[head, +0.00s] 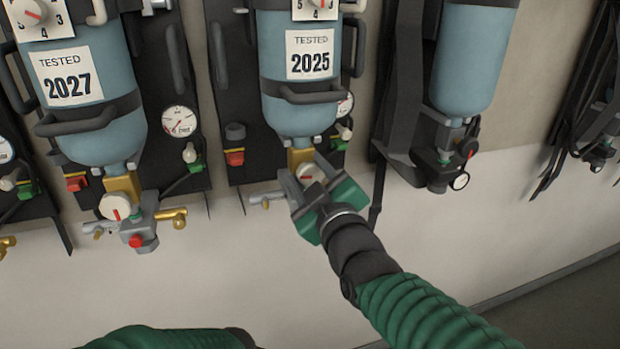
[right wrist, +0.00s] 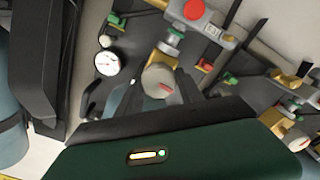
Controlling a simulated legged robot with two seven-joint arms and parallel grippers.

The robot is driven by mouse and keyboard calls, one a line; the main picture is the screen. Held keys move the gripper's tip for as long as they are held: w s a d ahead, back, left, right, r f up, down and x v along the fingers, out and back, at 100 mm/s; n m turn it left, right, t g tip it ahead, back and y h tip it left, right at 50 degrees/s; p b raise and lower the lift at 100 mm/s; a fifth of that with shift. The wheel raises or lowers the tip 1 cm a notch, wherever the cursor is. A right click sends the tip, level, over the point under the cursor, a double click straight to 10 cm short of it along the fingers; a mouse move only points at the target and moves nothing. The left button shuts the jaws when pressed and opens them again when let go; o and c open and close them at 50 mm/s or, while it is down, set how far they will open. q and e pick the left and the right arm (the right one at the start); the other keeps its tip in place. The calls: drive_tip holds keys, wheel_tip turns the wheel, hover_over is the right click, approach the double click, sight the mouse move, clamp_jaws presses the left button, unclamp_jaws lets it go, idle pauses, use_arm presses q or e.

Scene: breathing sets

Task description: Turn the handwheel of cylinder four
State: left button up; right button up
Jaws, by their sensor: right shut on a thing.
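A blue cylinder (head: 298,102) with a "TESTED 2025" label hangs on a dark backplate, above my right gripper. Its pale round handwheel (head: 309,172) with a red mark sits below a brass neck. My right gripper (head: 311,178) is shut on this handwheel, a finger on either side. In the right wrist view the handwheel (right wrist: 158,80) shows between the dark fingers, its red mark pointing right. I cannot read a number that names this cylinder. My left arm's green sleeve shows at the bottom edge; its gripper is out of view.
To the left hangs a "TESTED 2027" cylinder (head: 93,102) with its own pale handwheel (head: 115,206) and brass outlet. The pale wall below is clear.

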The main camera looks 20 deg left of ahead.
drive_tip(key=n, duration=0.2)
drive_tip(key=f+n, duration=0.1)
drive_tip(key=n, duration=0.1)
drive_tip(key=shift+a+n, duration=0.1)
drive_tip(key=shift+n, duration=0.3)
drive_tip(key=n, duration=0.4)
drive_tip(key=shift+f, duration=0.1)
drive_tip(key=n, duration=0.5)
drive_tip(key=shift+s+f, duration=0.1)
drive_tip(key=n, duration=0.5)
drive_tip(key=shift+n, duration=0.3)
drive_tip(key=o, duration=1.4)
drive_tip(key=shift+w, duration=0.2)
